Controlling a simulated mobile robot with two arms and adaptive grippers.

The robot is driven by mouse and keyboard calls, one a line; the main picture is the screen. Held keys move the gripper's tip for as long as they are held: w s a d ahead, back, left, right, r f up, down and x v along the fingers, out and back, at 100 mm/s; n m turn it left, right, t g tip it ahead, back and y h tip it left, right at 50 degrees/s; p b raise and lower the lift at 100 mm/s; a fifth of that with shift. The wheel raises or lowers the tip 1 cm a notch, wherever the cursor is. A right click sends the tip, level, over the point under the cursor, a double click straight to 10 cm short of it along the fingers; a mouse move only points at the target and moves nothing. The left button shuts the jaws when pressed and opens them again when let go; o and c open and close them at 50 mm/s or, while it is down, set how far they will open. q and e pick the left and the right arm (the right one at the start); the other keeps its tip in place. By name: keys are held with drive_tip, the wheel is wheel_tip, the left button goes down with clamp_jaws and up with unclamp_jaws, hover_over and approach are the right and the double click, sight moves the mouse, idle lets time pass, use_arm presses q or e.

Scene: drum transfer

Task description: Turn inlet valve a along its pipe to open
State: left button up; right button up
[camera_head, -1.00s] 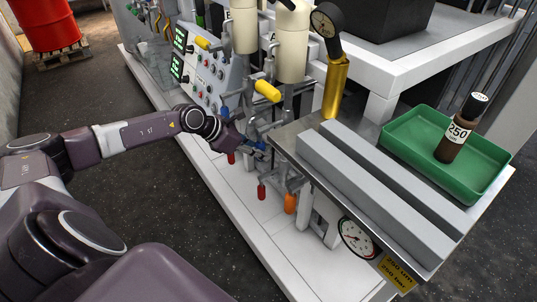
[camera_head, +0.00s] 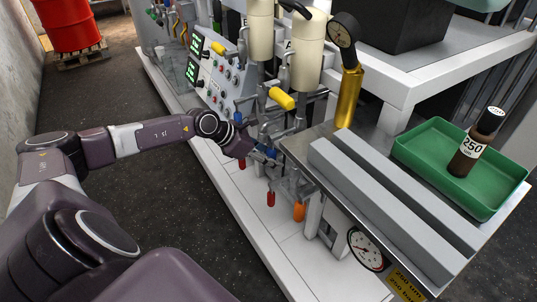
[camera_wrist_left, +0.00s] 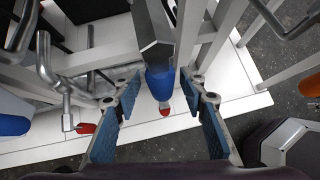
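A blue valve handle (camera_wrist_left: 159,84) on a grey metal lever is between the two fingers of my left gripper (camera_wrist_left: 160,95) in the left wrist view. The blue-padded fingers stand apart with a gap on each side of the handle. In the head view my left gripper (camera_head: 262,155) is at the pipework below the cream vessel marked A (camera_head: 296,52). The valve there is mostly hidden by the gripper and pipes, and I cannot read a label for inlet valve a. My right gripper is out of view.
Red handles (camera_head: 270,199) and an orange handle (camera_head: 299,212) hang close below. Yellow handles (camera_head: 281,98) stick out above. A grey bench (camera_head: 385,205) with a green tray (camera_head: 430,145) and brown bottle (camera_head: 473,150) is at right. Floor (camera_head: 160,210) is clear at left.

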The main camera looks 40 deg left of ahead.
use_arm(q)
drive_tip(key=shift+s+a+r, duration=0.3)
drive_tip(key=shift+s+r, duration=0.05)
drive_tip(key=shift+r, duration=0.05)
drive_tip(key=v, duration=1)
drive_tip(key=shift+s+r, duration=0.25)
drive_tip(key=shift+r, duration=0.05)
drive_tip(key=shift+a, duration=0.1)
